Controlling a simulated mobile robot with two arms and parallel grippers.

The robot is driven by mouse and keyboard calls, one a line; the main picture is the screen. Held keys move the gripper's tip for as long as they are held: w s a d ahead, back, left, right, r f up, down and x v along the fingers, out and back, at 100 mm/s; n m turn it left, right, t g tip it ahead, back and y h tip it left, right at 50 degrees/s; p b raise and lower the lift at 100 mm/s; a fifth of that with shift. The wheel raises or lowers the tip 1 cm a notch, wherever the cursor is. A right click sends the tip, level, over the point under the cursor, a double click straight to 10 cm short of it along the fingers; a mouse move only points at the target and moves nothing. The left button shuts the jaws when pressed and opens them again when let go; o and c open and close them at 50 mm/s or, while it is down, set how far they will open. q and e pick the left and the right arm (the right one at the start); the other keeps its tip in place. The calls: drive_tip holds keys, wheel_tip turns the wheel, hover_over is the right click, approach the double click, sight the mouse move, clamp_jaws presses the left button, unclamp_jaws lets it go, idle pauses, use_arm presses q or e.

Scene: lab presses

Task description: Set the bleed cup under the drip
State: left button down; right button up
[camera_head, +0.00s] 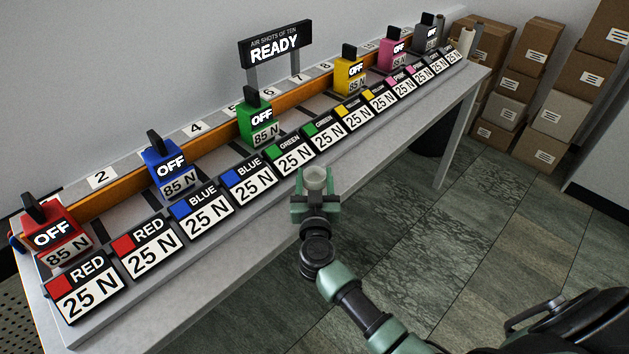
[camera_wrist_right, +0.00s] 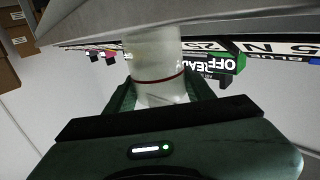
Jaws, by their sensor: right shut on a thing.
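A pale, translucent cup (camera_head: 315,178) is held between the fingers of my right gripper (camera_head: 313,200) at the bench's front edge. Both are close to the green and blue 25 N labels. In the right wrist view the cup (camera_wrist_right: 158,65) is whitish with a thin dark red band, and the green fingers of my right gripper (camera_wrist_right: 160,98) close on its two sides. Its far end passes out of sight against the grey bench surface in that view. I cannot make out a drip in either view. My left gripper is not in view.
The long grey bench (camera_head: 400,150) carries a row of coloured presses, such as the green one (camera_head: 260,120), with 25 N plates along the front. A READY sign (camera_head: 275,45) stands behind. Cardboard boxes (camera_head: 545,90) are stacked at the right. The tiled floor (camera_head: 480,230) before the bench is clear.

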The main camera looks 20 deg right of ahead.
drive_tip(key=o, duration=1.5)
